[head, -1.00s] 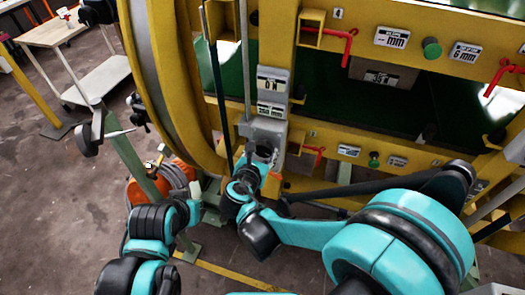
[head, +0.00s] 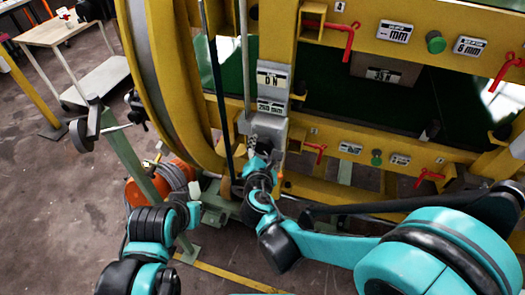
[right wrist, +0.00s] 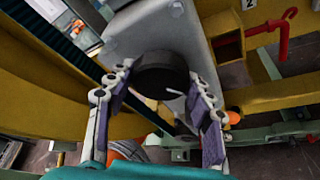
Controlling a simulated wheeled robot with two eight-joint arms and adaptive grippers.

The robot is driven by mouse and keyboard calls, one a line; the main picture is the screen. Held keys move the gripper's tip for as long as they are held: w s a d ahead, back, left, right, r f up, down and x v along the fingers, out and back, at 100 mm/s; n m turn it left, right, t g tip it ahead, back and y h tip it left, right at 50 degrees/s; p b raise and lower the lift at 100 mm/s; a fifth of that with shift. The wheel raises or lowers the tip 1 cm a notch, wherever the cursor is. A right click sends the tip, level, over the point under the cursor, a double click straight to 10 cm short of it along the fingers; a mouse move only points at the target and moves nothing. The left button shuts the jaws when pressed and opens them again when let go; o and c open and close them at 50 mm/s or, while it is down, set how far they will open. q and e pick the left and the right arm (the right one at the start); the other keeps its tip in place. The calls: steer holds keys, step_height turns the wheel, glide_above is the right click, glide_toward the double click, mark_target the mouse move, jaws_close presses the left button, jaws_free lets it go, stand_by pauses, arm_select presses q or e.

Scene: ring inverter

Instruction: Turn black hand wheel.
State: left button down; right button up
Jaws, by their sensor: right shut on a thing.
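The black hand wheel (right wrist: 160,72) is a dark round knob on the grey housing (right wrist: 135,32) in the right wrist view. My right gripper (right wrist: 162,100) has its jointed fingers on both sides of the wheel and is shut on it. In the head view my right gripper (head: 263,146) reaches up to the front of the grey housing (head: 268,127), below the label plates. There the gripper mostly hides the wheel. My left arm shows at the lower left of the head view, but I cannot see its gripper.
The yellow machine frame (head: 230,120) surrounds the housing, with a dark upright rod on its left. Red handles (head: 348,42) and green knobs (head: 436,42) sit on the right beams. An orange reel (head: 140,190) stands left.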

steer(key=m+t+y+b, duration=0.1)
steer(key=m+b, duration=0.1)
steer(key=m, duration=0.1)
steer(key=shift+f, duration=0.15)
steer(key=shift+m+t+y+b, duration=0.3)
steer(key=shift+m+t+b, duration=0.1)
steer(key=shift+m+b, duration=0.2)
steer(key=o, duration=1.2)
steer(key=shift+s, duration=0.1)
steer(key=s, duration=0.4)
steer(key=s+r, duration=0.1)
steer(key=s, duration=0.6)
steer(key=shift+s+d+r, duration=0.35)
steer(key=shift+d+r, duration=0.05)
